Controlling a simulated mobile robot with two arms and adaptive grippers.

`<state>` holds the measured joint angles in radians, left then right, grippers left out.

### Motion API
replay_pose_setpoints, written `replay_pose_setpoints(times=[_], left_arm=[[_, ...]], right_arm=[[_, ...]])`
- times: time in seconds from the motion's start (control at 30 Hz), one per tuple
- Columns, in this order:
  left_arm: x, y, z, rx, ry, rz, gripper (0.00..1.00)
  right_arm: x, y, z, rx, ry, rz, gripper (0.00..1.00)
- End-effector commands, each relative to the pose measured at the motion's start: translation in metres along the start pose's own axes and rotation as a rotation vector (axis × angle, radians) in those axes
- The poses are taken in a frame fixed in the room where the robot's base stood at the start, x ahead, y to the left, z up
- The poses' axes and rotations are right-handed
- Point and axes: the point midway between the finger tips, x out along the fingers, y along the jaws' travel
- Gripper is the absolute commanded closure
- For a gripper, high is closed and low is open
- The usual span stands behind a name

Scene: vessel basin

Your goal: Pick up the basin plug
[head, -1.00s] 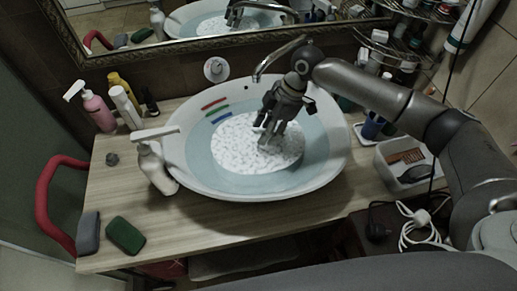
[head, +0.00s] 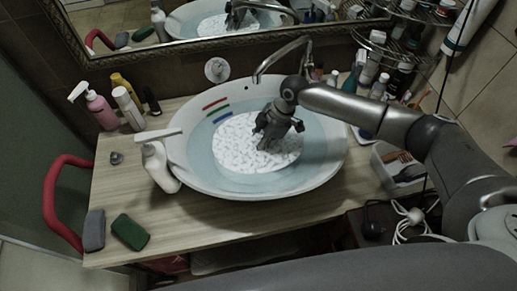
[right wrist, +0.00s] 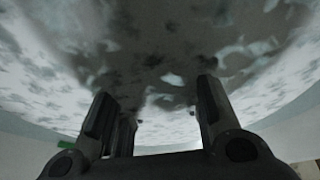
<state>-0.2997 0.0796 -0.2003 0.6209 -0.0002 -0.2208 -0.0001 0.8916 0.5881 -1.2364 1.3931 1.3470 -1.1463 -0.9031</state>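The white oval basin (head: 333,170) stands on the wooden counter and holds bluish water with a round patch of white speckled foam (head: 232,145) in the middle. My right gripper (head: 262,146) points down into the basin, its fingertips at the foam. In the right wrist view its fingers (right wrist: 155,92) are spread with nothing seen between them, facing the foam (right wrist: 270,70), which is darkened by shadow. I cannot make out a plug in the basin; the foam and gripper cover its middle. A small dark grey piece (head: 117,158) lies on the counter at left; I cannot tell what it is. My left gripper is out of view.
A faucet (head: 285,58) arches over the basin's back. A white pump bottle (head: 158,165) stands against its left side. Green (head: 130,232) and grey (head: 94,230) sponges lie at front left. Bottles stand at back left. A white bin (head: 392,168) is at right.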

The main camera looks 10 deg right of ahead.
Motion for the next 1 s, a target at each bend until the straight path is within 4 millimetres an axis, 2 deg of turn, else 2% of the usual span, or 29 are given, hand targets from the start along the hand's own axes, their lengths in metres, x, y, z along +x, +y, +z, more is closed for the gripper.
replay_pose_setpoints(times=[0.03, 0.2, 0.67, 0.87, 1.0], left_arm=[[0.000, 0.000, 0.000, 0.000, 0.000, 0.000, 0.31], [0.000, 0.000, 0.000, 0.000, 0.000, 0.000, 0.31], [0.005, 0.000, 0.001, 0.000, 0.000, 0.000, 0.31], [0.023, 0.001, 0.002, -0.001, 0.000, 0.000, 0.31], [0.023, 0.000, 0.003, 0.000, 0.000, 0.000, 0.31]], right_arm=[[0.000, 0.000, 0.000, 0.000, 0.000, 0.000, 0.79], [0.000, 0.000, 0.000, 0.000, 0.000, 0.000, 1.00], [-0.005, 0.000, -0.002, -0.002, 0.001, 0.000, 1.00], [-0.027, 0.001, -0.011, -0.005, 0.002, 0.005, 1.00], [-0.042, -0.015, -0.023, -0.005, 0.002, 0.000, 1.00]])
